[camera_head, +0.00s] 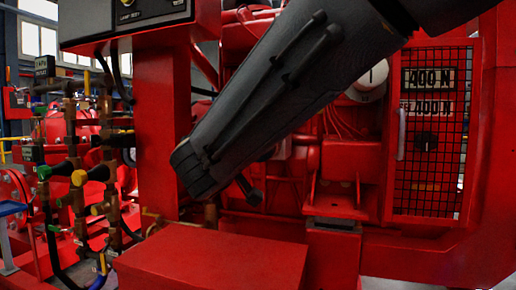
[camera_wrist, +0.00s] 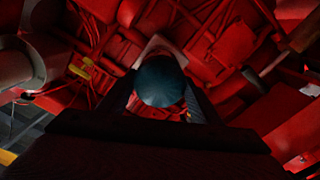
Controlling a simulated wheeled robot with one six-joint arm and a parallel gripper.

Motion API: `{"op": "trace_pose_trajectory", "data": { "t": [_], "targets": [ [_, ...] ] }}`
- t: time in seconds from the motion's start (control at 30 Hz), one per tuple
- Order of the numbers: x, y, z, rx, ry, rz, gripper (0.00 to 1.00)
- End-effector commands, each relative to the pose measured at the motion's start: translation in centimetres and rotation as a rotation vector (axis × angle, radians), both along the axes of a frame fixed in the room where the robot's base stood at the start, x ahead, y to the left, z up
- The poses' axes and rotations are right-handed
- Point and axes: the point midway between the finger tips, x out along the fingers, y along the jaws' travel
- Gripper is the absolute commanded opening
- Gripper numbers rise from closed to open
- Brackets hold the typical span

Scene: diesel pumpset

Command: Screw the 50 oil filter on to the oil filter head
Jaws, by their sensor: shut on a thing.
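The oil filter, a dark blue-teal rounded canister (camera_wrist: 160,82), is in the middle of the wrist view, seen end-on. My gripper (camera_wrist: 160,98) is shut on it, with one dark finger on each side. A pale grey piece (camera_wrist: 158,45) shows just beyond the filter; I cannot tell whether it is the oil filter head or whether the filter touches it. In the head view my dark arm crosses the engine and hides the work spot. Neither the filter nor my gripper can be made out there.
A red engine frame surrounds the work spot. A red box (camera_head: 215,262) stands in front. A mesh guard (camera_head: 432,170) is at right and a control panel (camera_head: 130,20) at upper left. Pipes with coloured valves (camera_head: 80,178) stand at left. A white cylinder (camera_wrist: 15,66) is left in the wrist view.

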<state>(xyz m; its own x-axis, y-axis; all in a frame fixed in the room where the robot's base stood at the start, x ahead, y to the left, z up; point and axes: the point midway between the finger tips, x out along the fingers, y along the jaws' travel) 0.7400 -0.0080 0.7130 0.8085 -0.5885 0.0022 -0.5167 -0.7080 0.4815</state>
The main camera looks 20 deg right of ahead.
Motion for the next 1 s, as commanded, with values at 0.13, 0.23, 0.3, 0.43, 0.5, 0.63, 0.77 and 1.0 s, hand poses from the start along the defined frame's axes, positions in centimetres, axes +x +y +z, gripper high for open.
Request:
{"op": "trace_pose_trajectory", "data": {
  "t": [0.13,0.23,0.3,0.43,0.5,0.63,0.77,1.0],
  "targets": [
    [0.17,0.27,0.28,0.000,-0.004,0.009,0.05],
    [0.17,0.27,0.28,-0.002,-0.004,0.009,0.68],
    [0.14,0.21,0.24,-0.001,-0.003,0.006,0.80],
    [0.09,0.04,0.16,-0.002,-0.001,0.002,0.80],
    [0.07,0.00,0.14,-0.002,-0.002,0.001,0.80],
    [0.04,-0.02,0.02,-0.002,0.001,0.001,0.96],
    [0.03,0.05,0.02,-0.002,0.001,0.001,0.96],
    [-0.29,0.30,0.05,-0.002,0.000,0.002,0.96]
  ]
}}
